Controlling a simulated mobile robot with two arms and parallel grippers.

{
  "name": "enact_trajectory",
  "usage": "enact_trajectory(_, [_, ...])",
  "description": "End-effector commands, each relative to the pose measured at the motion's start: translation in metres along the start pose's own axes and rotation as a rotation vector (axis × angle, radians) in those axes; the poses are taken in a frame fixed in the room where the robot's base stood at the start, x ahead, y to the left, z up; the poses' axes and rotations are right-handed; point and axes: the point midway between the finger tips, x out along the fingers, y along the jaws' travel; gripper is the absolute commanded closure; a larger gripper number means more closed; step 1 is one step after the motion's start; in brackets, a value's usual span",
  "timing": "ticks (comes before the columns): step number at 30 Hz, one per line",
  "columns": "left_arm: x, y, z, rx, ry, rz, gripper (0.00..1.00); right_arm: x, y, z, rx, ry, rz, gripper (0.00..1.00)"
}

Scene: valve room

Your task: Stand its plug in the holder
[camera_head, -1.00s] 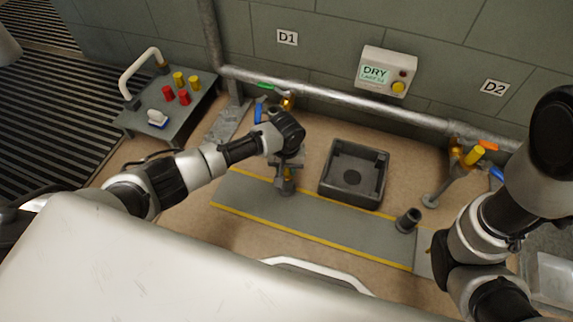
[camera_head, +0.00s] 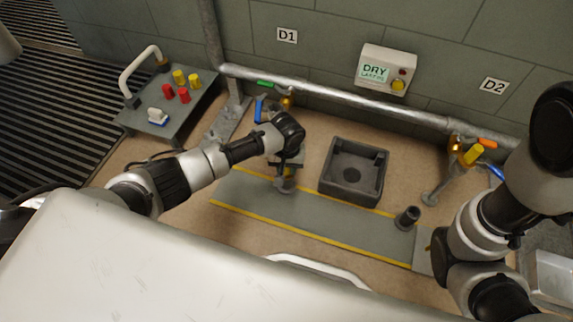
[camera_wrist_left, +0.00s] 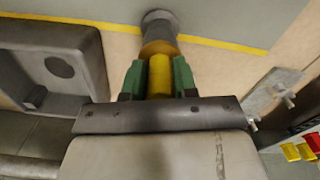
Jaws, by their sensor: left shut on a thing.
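My left gripper (camera_head: 286,166) points down over the left part of the grey floor strip. In the left wrist view its green fingers (camera_wrist_left: 158,80) are shut on a yellow plug (camera_wrist_left: 159,72) with a brass-coloured lower part. A grey cup-like holder (camera_wrist_left: 158,20) shows just beyond the plug; the holder also shows below the gripper in the head view (camera_head: 284,185). The plug lines up with the holder, but I cannot tell whether it is inside it. Another grey holder (camera_head: 407,218) stands upright at the strip's right end. My right gripper is out of view.
A dark square tray (camera_head: 328,182) stands right of the left gripper. Brass valves (camera_head: 287,100) and (camera_head: 455,146) hang from the wall pipe (camera_head: 340,94); the right one has a yellow plug (camera_head: 473,154). A cart (camera_head: 190,122) with red and yellow pieces stands left. The strip's middle is clear.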

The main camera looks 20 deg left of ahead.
Motion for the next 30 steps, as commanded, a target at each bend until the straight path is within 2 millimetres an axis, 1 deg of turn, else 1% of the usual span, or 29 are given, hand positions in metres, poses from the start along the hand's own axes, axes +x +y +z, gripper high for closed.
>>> enact_trajectory(4, [-0.0002,0.0002,-0.0001,0.000,0.000,0.001,0.97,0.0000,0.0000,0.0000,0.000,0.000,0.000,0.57])
enact_trajectory(5, [-0.0002,0.0002,-0.0001,0.000,0.000,0.001,0.70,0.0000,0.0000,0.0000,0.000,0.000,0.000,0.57])
enact_trajectory(10, [-0.0002,0.0002,0.0000,0.000,0.000,0.001,0.44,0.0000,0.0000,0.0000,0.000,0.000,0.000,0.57])
enact_trajectory(11, [-0.0002,0.0002,0.0000,0.000,0.000,0.001,0.42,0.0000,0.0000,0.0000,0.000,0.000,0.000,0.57])
enact_trajectory(16, [-0.0002,0.0001,0.0000,0.000,0.000,0.000,0.42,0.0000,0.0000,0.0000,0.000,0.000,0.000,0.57])
enact_trajectory(17, [0.0001,0.0000,0.0001,0.000,0.000,0.000,0.39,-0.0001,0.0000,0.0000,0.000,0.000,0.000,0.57])
enact_trajectory(21, [0.0001,0.0000,0.0001,0.000,-0.001,0.000,0.18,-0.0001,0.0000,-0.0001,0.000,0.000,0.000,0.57])
enact_trajectory(30, [-0.0019,0.0000,0.0001,0.000,0.000,0.000,0.17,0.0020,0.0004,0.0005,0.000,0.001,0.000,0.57])
